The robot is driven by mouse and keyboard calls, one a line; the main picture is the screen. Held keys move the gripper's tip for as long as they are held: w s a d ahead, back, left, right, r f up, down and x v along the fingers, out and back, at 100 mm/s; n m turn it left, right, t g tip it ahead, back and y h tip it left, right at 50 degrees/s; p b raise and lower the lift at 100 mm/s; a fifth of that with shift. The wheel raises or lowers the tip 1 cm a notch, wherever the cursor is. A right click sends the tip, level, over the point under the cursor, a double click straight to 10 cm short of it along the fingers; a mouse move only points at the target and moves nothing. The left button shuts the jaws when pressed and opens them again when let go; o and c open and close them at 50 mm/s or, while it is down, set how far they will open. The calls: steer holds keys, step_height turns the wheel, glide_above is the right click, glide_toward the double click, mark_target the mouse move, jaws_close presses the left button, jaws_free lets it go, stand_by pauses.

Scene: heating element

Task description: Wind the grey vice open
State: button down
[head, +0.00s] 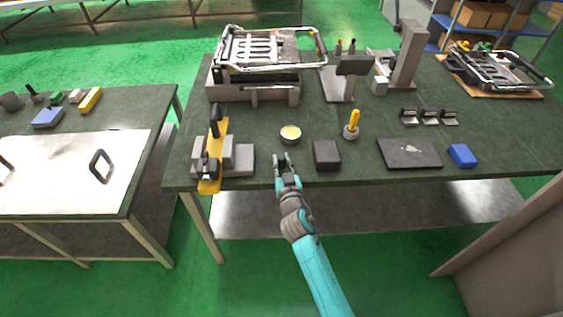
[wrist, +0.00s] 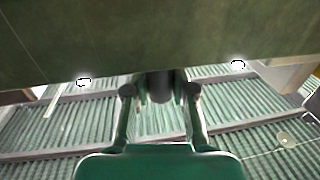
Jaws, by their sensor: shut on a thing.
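The grey vice (head: 243,161) stands near the front left of the dark green table. Whether this piece belongs to the vice I cannot tell. The vice's handle is not clear.
A dark block (head: 326,155) stands close to the right of my gripper. A round dish (head: 291,135) sits just behind it. A yellow-handled tool (head: 352,125), a dark plate (head: 409,153) and a blue block (head: 462,155) are farther right. A large metal press-like frame (head: 253,90) stands behind.

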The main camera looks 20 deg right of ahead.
steer(key=c, duration=0.9)
jaws_free()
steer(key=shift+c, duration=0.2)
steer(key=s+a, duration=0.1)
steer(key=s, duration=1)
steer(key=shift+s+a, duration=0.4)
